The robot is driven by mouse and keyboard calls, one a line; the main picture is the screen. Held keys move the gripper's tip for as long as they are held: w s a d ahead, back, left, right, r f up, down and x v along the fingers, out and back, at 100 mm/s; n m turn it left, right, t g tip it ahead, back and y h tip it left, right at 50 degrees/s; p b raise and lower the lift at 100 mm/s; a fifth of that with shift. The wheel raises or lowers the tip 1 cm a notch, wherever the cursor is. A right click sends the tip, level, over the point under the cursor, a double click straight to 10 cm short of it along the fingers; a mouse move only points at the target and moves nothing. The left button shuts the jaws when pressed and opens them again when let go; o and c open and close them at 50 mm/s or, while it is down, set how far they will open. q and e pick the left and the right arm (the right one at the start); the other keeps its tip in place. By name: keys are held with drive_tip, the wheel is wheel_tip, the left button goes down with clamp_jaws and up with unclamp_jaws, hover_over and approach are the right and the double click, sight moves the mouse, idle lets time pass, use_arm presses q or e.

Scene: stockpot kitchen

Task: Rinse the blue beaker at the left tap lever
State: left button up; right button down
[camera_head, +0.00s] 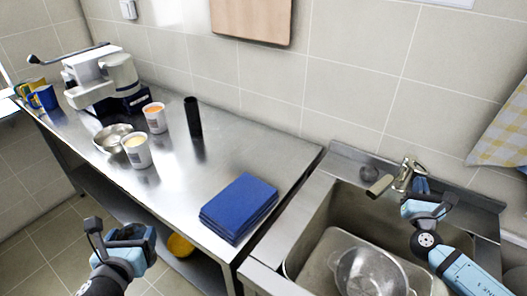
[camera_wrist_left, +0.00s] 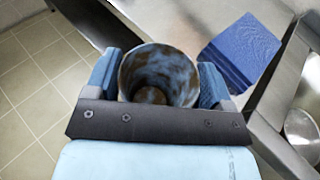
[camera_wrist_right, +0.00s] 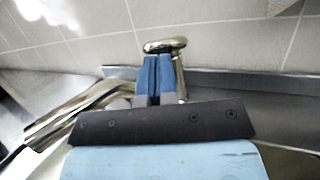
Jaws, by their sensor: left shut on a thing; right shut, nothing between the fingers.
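The blue beaker (camera_wrist_left: 160,66) is between the fingers of my left gripper (camera_wrist_left: 158,84), with brown stains inside it. In the head view my left gripper (camera_head: 132,243) holds it in front of the counter, left of the sink. The tap (camera_head: 381,185) stands at the back of the sink, its spout pointing left and forward. My right gripper (camera_head: 421,186) is shut and empty just right of the tap. In the right wrist view its closed fingers (camera_wrist_right: 155,78) are close to the tap lever (camera_wrist_right: 166,45); I cannot tell whether they touch it.
The sink basin (camera_head: 325,208) holds a metal colander (camera_head: 372,272). A folded blue cloth (camera_head: 239,206) lies on the steel counter (camera_head: 175,188) near the sink. Two tubs, a metal bowl, a black cylinder (camera_head: 193,117) and a machine (camera_head: 103,80) stand further back. A yellow bowl (camera_head: 180,245) is below.

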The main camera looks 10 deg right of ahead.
idle(0.3)
use_arm(q)
wheel_tip(320, 180, up, 3)
drive_tip(key=p, duration=0.3)
drive_tip(key=shift+r, duration=0.1)
use_arm(e)
drive_tip(key=shift+w+d+r+g, duration=0.1)
drive_tip(key=shift+w+r+g, duration=0.2)
drive_tip(key=shift+r, duration=0.45)
use_arm(q)
drive_tip(key=shift+f, duration=0.2)
use_arm(e)
drive_tip(key=shift+f, duration=0.1)
